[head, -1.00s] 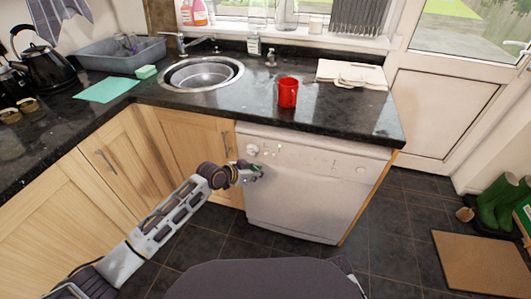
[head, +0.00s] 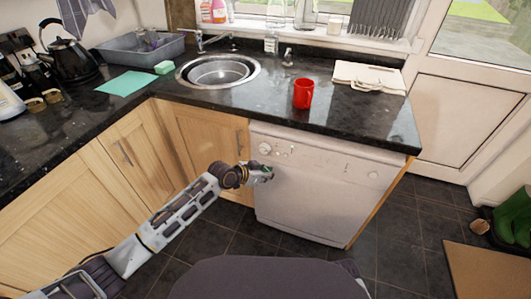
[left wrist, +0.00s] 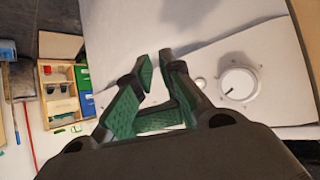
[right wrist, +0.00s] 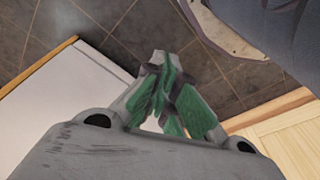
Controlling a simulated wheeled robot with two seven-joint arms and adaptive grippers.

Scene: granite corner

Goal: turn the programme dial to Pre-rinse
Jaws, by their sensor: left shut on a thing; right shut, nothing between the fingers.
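The white programme dial (head: 265,148) is at the upper left of the dishwasher front (head: 310,195). It also shows in the left wrist view (left wrist: 238,84), with a dark pointer mark towards its lower left; its lettering is too small to read. My left gripper (head: 268,173) is just below the dial in the head view. In the left wrist view its green fingers (left wrist: 157,62) are drawn close together, left of and apart from the dial; what they grip cannot be made out. My right gripper (right wrist: 163,62) is shut and empty, seen only in the right wrist view.
A red mug (head: 303,94) stands on the black worktop (head: 335,112) above. The sink (head: 218,72) lies to the left.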

